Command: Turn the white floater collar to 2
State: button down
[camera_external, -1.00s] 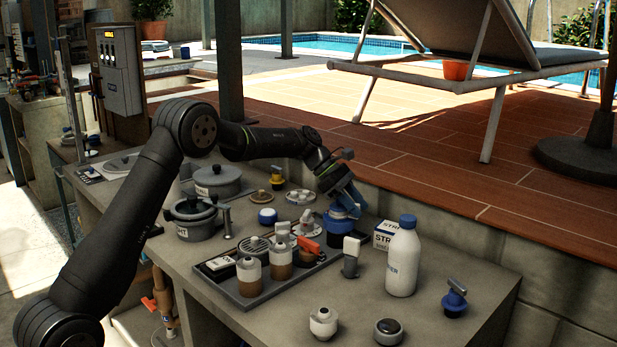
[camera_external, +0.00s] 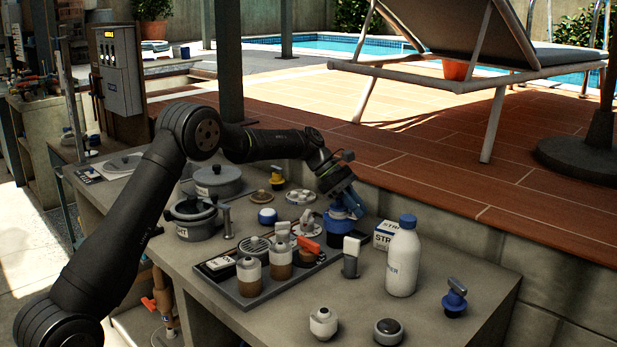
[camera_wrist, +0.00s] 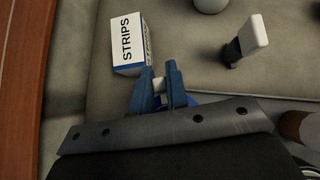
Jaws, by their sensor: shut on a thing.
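My gripper (camera_external: 342,208) points down at the back middle of the bench, with its blue fingers at the top of a blue round device (camera_external: 338,228). In the wrist view, the fingers (camera_wrist: 160,84) are closed on a small white piece (camera_wrist: 158,81). Part of a blue rim (camera_wrist: 205,99) shows beside them. The fingers and wrist hide most of the device, so I cannot read any number or mark. A small white round body with a knob (camera_external: 323,323) stands apart at the front of the bench; I cannot tell whether it is a floater.
A grey upright piece with a white top (camera_external: 351,258) stands just in front. A tray (camera_external: 240,302) with several jars lies to the left.

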jog(key=shift+s+a+m+g+y, duration=0.45)
jog(key=shift+m+g+y, duration=0.35)
jog(key=shift+m, duration=0.65)
jog(key=shift+s+a+m+g+y, duration=0.3)
jog(key=shift+a+m+g+y, duration=0.4)
jog(key=shift+m, duration=0.7)
jog(key=shift+s+a+m+g+y, duration=0.25)
jog(key=shift+s+m+g+y, duration=0.25)
jog(key=shift+m+y, duration=0.75)
jog(key=shift+w+m, duration=0.1)
jog(key=shift+m, duration=0.2)
jog(key=c, duration=1.4)
grip_release()
jog(key=shift+h, duration=0.35)
